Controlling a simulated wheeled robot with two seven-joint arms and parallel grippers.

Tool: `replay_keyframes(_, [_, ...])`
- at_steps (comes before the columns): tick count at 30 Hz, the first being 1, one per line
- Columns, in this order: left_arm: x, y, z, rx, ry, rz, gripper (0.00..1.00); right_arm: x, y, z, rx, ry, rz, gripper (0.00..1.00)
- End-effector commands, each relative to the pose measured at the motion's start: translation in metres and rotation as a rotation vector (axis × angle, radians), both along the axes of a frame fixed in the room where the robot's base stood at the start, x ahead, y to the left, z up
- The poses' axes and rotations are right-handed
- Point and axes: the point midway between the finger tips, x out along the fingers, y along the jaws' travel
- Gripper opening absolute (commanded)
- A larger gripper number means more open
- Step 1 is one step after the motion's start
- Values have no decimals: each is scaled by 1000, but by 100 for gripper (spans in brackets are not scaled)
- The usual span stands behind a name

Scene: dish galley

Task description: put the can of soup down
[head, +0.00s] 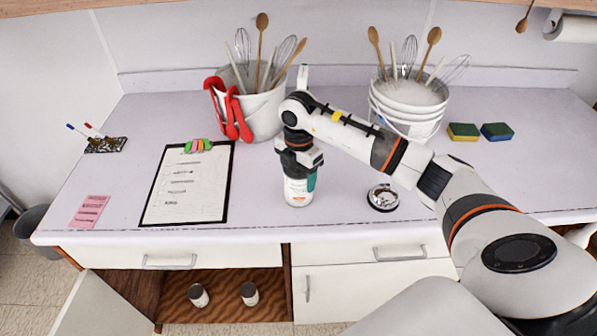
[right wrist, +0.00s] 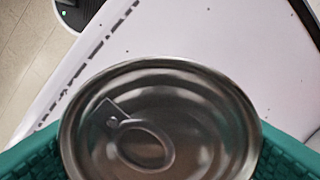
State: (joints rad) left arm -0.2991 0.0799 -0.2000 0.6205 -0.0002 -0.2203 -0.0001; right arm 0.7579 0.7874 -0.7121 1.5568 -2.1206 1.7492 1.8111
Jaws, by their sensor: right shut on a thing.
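The can of soup (head: 298,191) is a pale can with a red-orange mark, upright near the front edge of the counter (head: 345,225). My right gripper (head: 300,172) is shut on it from above, with green finger pads at its sides. In the right wrist view the can's metal lid with pull ring (right wrist: 160,125) fills the space between the pads. I cannot tell whether its base touches the counter. My left gripper is not in view.
Utensil buckets (head: 262,115) (head: 400,115) and sponges (head: 463,132) stand behind. Below, an open cupboard (head: 225,308) holds two jars (head: 198,295) (head: 249,294). Counter beside the can is clear.

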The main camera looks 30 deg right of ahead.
Motion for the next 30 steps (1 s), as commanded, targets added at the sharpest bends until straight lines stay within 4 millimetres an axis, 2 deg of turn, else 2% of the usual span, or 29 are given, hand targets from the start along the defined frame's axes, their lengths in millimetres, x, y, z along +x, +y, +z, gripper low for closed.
replay_keyframes(10, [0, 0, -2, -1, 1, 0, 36, 1, 0, -3, 0, -3, 0, 30])
replay_keyframes(11, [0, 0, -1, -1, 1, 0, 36, 0, 0, -3, -1, -2, 0, 72])
replay_keyframes(14, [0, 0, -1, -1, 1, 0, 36, 0, 0, -3, -1, -1, 0, 88])
replay_keyframes(25, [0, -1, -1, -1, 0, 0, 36, 1, 0, 2, 0, -4, 0, 89])
replay_keyframes(30, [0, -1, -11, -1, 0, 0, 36, 2, 0, 26, 0, -7, 0, 89])
